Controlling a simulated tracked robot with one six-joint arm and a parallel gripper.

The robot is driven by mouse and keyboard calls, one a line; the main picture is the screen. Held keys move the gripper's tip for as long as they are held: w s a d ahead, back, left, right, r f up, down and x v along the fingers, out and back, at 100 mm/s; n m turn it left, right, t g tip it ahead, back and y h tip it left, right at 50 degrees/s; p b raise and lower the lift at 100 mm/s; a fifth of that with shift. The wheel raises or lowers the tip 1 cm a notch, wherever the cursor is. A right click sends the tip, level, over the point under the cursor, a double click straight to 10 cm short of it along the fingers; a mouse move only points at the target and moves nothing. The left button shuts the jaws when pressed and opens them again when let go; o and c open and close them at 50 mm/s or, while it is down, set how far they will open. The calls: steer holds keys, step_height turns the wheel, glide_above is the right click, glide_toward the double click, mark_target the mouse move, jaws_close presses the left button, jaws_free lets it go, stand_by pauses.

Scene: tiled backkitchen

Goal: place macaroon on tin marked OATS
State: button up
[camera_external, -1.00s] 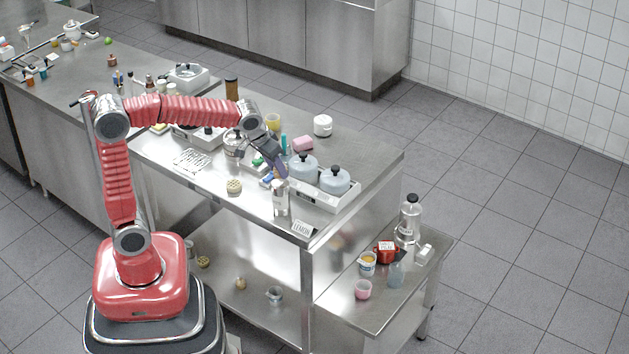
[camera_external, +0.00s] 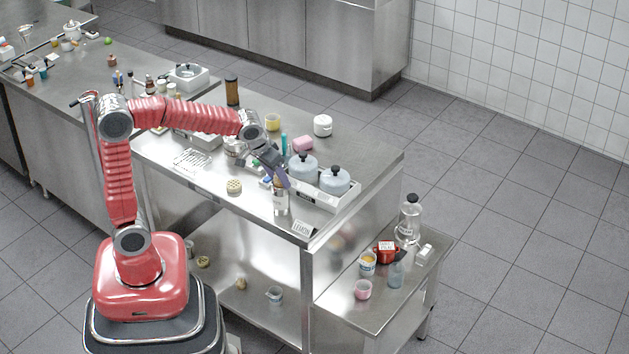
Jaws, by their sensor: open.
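My gripper (camera_external: 279,184) is open and points down over the front part of the steel worktop, left of the pale blue lidded pots. It is close above or at a clear and silvery upright container (camera_external: 281,204); I cannot tell whether they touch. I cannot make out a macaroon for sure. A small beige, patterned round thing (camera_external: 234,187) sits on the worktop left of my gripper. No OATS lettering can be read; a red container with a white label (camera_external: 386,251) stands on the low side table, its words too small to read.
Two pale blue lidded pots (camera_external: 335,180) stand on a white appliance right of my gripper. A LEMON sign (camera_external: 302,228) is at the worktop's front edge. A wire rack (camera_external: 192,160) lies to the left.

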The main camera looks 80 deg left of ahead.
steer(key=v, duration=1.2)
steer(key=shift+r, duration=0.2)
steer(key=shift+w, duration=0.1)
steer(key=s+d+f+m+h, duration=0.1)
steer(key=s+d+f+m, duration=0.2)
steer(key=s+d, duration=0.3)
steer(key=s+d+f+m+t+h, duration=0.1)
steer(key=s+d+f+m, duration=0.2)
steer(key=s, duration=0.7)
steer(key=d+f, duration=0.2)
steer(key=d, duration=0.1)
steer(key=shift+d+f+t, duration=0.25)
steer(key=shift+f+t, duration=0.05)
steer(key=shift+s, duration=0.1)
stand_by(0.4)
